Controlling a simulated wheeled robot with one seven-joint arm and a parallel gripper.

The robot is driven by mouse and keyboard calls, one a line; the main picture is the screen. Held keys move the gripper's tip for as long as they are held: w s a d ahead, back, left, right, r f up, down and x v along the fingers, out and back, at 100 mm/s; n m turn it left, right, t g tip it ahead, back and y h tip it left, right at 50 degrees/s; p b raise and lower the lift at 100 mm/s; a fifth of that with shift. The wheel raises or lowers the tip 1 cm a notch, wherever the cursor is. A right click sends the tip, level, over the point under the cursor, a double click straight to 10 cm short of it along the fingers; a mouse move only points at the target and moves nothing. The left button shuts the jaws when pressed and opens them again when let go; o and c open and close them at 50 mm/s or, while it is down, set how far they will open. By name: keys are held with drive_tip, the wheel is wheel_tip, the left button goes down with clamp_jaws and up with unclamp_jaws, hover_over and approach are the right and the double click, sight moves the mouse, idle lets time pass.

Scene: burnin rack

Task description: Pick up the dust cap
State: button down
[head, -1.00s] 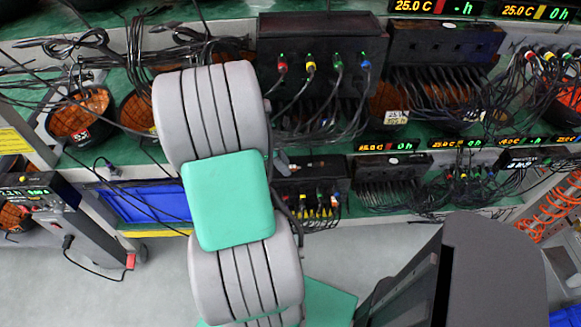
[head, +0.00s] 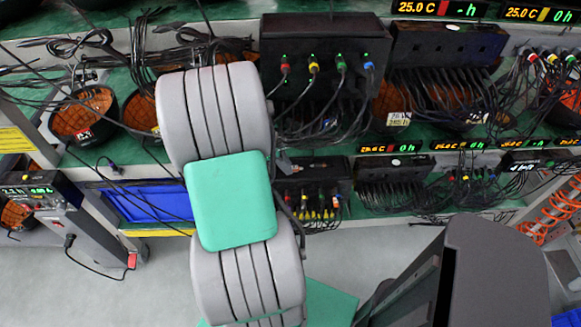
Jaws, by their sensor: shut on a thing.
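I cannot pick out the dust cap in the head view; it may be hidden or too small to tell. My gripper does not show: my own arm stands in the middle of the picture and hides what lies behind it. A small grey piece (head: 285,163) shows just right of my arm, by the lower shelf; I cannot tell what it is.
A black box (head: 325,60) with coloured plugs and cables stands on the upper green shelf, and a smaller box (head: 392,169) on the lower one. A blue bin (head: 148,203) is below left. Loose black cables (head: 80,45) hang at the left. Grey floor lies in front.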

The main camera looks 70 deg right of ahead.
drive_tip(key=shift+r, duration=0.6)
wheel_tip(320, 180, up, 2)
drive_tip(key=shift+r, duration=0.1)
drive_tip(key=w+a+b, duration=0.1)
drive_tip(key=w+a, duration=0.3)
drive_tip(key=w, duration=0.4)
drive_tip(key=w+a+b, duration=0.2)
drive_tip(key=w+a, duration=0.3)
drive_tip(key=w, duration=0.2)
drive_tip(key=shift+w, duration=0.4)
drive_tip(key=c, duration=2)
unclamp_jaws()
clamp_jaws()
